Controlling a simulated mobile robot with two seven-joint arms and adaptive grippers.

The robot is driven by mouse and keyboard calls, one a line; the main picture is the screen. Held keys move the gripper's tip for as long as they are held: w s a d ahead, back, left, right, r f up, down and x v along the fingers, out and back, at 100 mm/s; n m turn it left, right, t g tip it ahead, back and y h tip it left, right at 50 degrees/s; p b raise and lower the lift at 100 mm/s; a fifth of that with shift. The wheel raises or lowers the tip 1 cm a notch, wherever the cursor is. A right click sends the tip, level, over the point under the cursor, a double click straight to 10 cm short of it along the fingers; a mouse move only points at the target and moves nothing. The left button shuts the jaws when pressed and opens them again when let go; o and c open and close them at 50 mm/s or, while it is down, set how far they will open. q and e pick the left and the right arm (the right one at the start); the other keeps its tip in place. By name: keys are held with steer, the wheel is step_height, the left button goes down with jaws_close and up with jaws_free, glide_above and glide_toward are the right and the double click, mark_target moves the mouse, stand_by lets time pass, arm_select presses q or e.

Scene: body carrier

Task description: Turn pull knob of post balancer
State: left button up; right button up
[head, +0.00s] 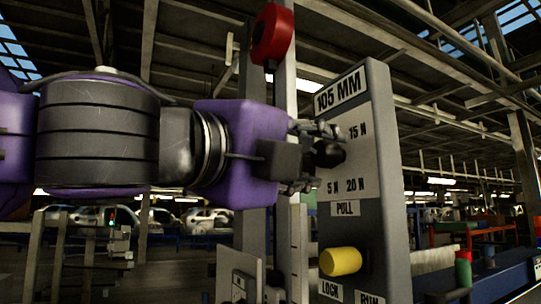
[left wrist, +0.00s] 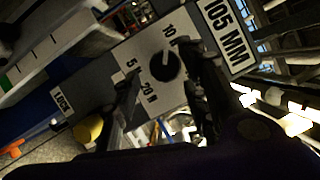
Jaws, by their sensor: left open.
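The post balancer panel (head: 372,110) is a grey plate headed "105 MM", upright right of centre in the head view. Its black pull knob (head: 328,154) sits above the "PULL" label, among the 15 N, 5 N and 20 N marks. In the left wrist view the knob (left wrist: 165,68) is round and dark, with a pale pointer line towards the "10" mark. My left gripper (head: 311,157) is open and faces the knob from the left, one finger above and one below. The knob shows between its fingers in the wrist view; whether they touch it I cannot tell. My right gripper is not in view.
A yellow knob (head: 341,261) sticks out below, above the "LOCK" and "RUN" labels. A red round part (head: 272,36) hangs on the post above my left gripper. A blue bench with green and red items (head: 463,268) stands at the right.

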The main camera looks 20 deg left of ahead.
arm_select(q)
steer(key=v, duration=0.9)
steer(key=shift+f, duration=0.1)
